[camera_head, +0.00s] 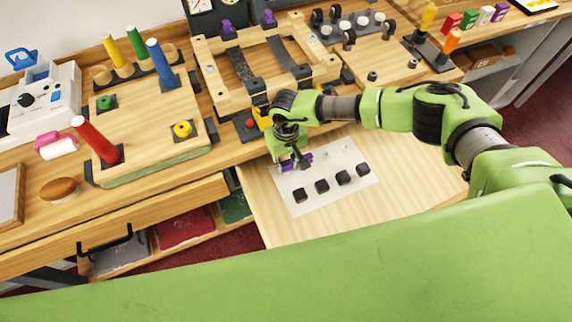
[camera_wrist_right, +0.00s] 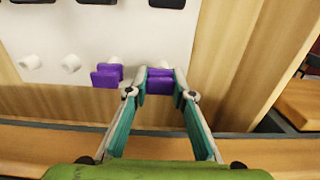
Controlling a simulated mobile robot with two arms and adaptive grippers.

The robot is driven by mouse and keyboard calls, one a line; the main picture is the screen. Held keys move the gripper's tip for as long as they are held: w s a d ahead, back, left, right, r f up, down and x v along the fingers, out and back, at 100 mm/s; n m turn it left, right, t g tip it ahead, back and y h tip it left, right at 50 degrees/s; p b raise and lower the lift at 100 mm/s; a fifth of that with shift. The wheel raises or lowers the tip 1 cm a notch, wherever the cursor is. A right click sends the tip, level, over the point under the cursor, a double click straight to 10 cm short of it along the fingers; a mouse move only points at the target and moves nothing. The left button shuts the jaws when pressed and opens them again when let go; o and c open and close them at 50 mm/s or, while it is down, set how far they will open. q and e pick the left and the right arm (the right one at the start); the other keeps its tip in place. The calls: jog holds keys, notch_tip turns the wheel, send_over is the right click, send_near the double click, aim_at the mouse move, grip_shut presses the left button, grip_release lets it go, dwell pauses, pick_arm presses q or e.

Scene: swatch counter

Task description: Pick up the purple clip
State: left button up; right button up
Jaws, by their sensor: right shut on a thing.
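My right gripper (camera_head: 293,160) points down at the far left part of a white panel on the pull-out board. In the right wrist view my right gripper (camera_wrist_right: 161,84) is shut on a purple clip (camera_wrist_right: 159,87), with a fingertip at each side of it. A second purple clip (camera_wrist_right: 107,76) stands just left of the fingers, apart from them. In the head view the gripper partly hides the purple clips, and one purple piece (camera_head: 303,160) shows beside it. I cannot tell whether the held clip is raised off the panel. My left gripper is not in view.
The white panel (camera_head: 325,197) carries several black blocks and white pegs. The light pull-out board (camera_head: 415,170) is bare around it. A wooden frame (camera_head: 205,80) with two purple knobs stands behind. A peg board (camera_head: 150,130) with coloured handles is at left.

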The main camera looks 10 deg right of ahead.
jog(key=shift+r, duration=0.35)
jog(key=s+d+r+b, duration=0.5)
jog(key=s+d+r, duration=0.3)
jog(key=d+r, duration=0.3)
jog(key=shift+d+r, duration=0.3)
jog(key=shift+r, duration=0.05)
